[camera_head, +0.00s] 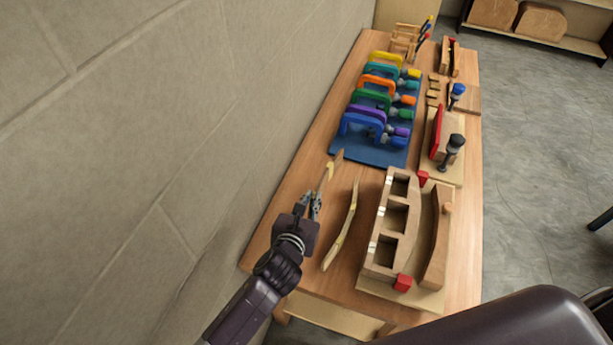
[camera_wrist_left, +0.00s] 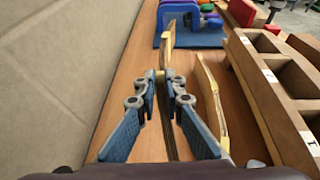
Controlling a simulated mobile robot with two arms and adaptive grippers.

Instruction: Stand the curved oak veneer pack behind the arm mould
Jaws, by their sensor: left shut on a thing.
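My left gripper (camera_head: 315,203) is over the left part of the table, shut on a thin curved wooden strip (camera_head: 325,178), which looks like a veneer pack. The strip extends from the fingertips toward the clamps; in the left wrist view it rises beyond the fingertips (camera_wrist_left: 168,45). A second curved, pale strip (camera_head: 345,228) stands on edge to the right of the gripper, apart from it; it also shows in the left wrist view (camera_wrist_left: 210,95). Right of that is a large wooden mould (camera_head: 384,225) with open compartments and a curved face. My right gripper is out of view.
A curved wooden counterpart (camera_head: 438,245) and red blocks (camera_head: 403,282) sit with the mould on its base. Several coloured clamps (camera_head: 360,123) lie on a blue mat (camera_head: 350,152) farther back. A wall (camera_head: 150,150) runs close along the left of the table (camera_head: 275,230).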

